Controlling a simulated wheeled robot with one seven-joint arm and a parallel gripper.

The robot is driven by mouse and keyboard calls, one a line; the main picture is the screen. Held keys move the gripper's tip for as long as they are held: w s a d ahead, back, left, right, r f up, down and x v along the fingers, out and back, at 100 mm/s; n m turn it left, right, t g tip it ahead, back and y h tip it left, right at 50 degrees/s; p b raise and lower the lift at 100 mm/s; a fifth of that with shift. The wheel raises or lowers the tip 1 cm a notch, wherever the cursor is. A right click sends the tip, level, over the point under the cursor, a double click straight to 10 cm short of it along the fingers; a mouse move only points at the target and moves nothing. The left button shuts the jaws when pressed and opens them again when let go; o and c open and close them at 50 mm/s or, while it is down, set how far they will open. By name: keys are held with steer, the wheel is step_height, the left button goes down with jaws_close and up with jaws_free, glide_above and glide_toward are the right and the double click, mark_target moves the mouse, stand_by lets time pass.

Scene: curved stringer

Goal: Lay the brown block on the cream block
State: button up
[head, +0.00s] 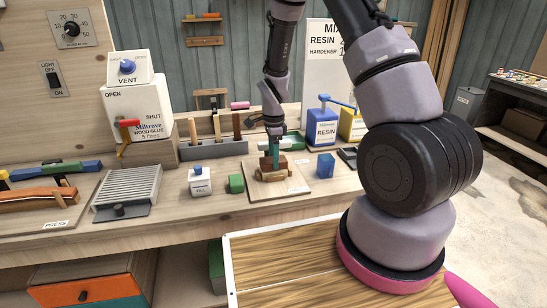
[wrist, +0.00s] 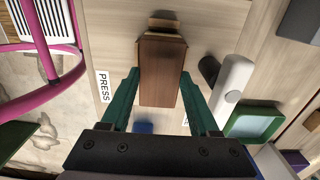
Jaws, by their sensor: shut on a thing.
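My gripper (head: 274,154), with teal fingers, points down over a pale board at the middle of the bench. In the wrist view its fingers (wrist: 160,82) are shut on the sides of the brown block (wrist: 160,68). In the head view the brown block (head: 267,163) is low over a small stack of wooden pieces, with a paler tan piece (head: 270,177), perhaps the cream block, beneath it. I cannot tell whether the two touch. In the wrist view the brown block hides most of what lies under it.
The pale board (head: 300,191) has bare room at its front. A green block (head: 236,183) and a white FILL bottle (head: 199,181) stand to its left, and a blue block (head: 326,164) to its right. A grey tool rack (head: 215,150) and blue RESIN container (head: 326,129) stand behind.

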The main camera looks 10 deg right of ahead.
steer(key=shift+f, duration=0.35)
steer(key=o, duration=1.5)
steer(key=shift+c, duration=0.2)
steer(key=shift+o, duration=0.3)
steer(key=shift+r, duration=4)
